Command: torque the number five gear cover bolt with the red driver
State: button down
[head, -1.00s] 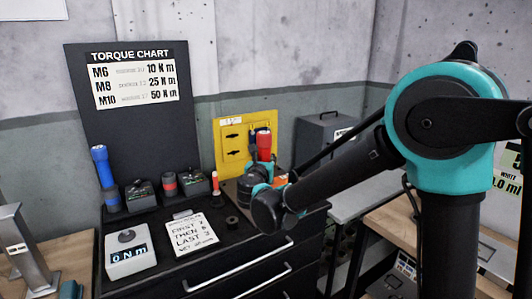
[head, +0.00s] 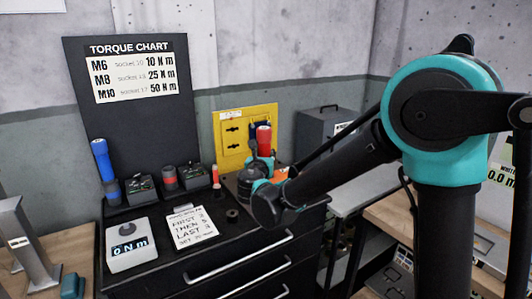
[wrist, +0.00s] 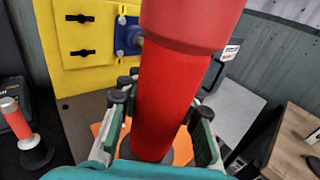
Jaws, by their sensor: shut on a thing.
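The red driver (head: 264,138) stands roughly upright in my gripper (head: 262,172) in front of the yellow board. In the wrist view the red driver (wrist: 172,95) fills the middle, and the fingers of my gripper (wrist: 160,112) close on it from both sides. An orange surface (wrist: 100,131) lies below the driver, partly hidden by the fingers; it also shows in the head view (head: 281,174). The driver's tip and any numbered bolt are hidden, so I cannot tell whether they touch.
The yellow board (head: 231,135) stands behind my gripper. A blue-handled driver (head: 103,160) stands left on the black bench. A white 0 Nm display box (head: 128,258) and a note card (head: 190,228) lie in front. A grey case (head: 324,130) stands right.

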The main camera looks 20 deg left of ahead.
jog(key=shift+f, duration=0.75)
dwell(1.5)
jog(key=shift+r, duration=0.15)
dwell(0.5)
jog(key=shift+r, duration=2.4)
jog(key=shift+a, duration=0.1)
